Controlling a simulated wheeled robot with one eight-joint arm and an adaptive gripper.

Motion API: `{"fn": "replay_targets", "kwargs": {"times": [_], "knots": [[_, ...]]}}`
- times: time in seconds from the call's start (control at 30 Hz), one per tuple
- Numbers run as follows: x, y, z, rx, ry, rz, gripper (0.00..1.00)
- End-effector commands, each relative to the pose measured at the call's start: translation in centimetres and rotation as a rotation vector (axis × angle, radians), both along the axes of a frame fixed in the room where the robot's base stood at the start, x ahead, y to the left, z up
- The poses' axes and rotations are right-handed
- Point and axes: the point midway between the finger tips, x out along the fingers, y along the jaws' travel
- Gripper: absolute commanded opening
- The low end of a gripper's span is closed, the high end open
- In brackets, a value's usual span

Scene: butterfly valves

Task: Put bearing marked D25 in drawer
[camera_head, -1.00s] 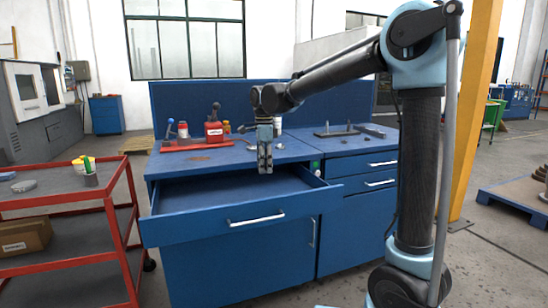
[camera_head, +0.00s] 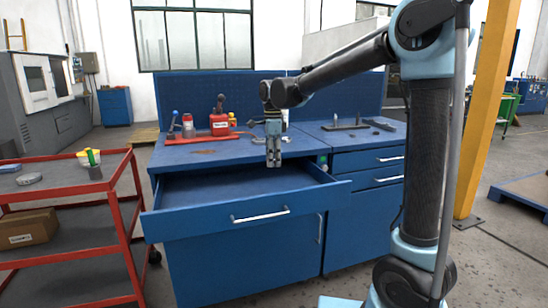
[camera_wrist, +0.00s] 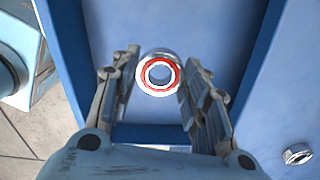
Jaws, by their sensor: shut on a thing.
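My gripper (camera_head: 274,163) hangs pointing down over the open drawer (camera_head: 250,216) of the blue workbench. In the wrist view my gripper (camera_wrist: 159,66) is shut on a ring-shaped metal bearing (camera_wrist: 144,78) with a red ring on its face, held between the fingertips. No marking on it can be read. The drawer's blue interior lies below the bearing in the wrist view, and no other thing shows in the visible part of it. In the head view the bearing is too small to make out.
Another small metal ring (camera_wrist: 297,154) lies at the lower right of the wrist view. A red tool rack (camera_head: 200,137) and a dark fixture (camera_head: 345,126) are on the benchtop. A red cart (camera_head: 121,226) stands left of the drawer.

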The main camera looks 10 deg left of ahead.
Motion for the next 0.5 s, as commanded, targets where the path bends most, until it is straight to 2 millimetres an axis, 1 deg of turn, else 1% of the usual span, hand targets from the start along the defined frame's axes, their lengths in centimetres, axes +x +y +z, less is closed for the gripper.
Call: {"fn": "replay_targets", "kwargs": {"times": [0.5], "knots": [[0.0,0.1,-5.0,0.000,0.000,0.001,0.10]]}}
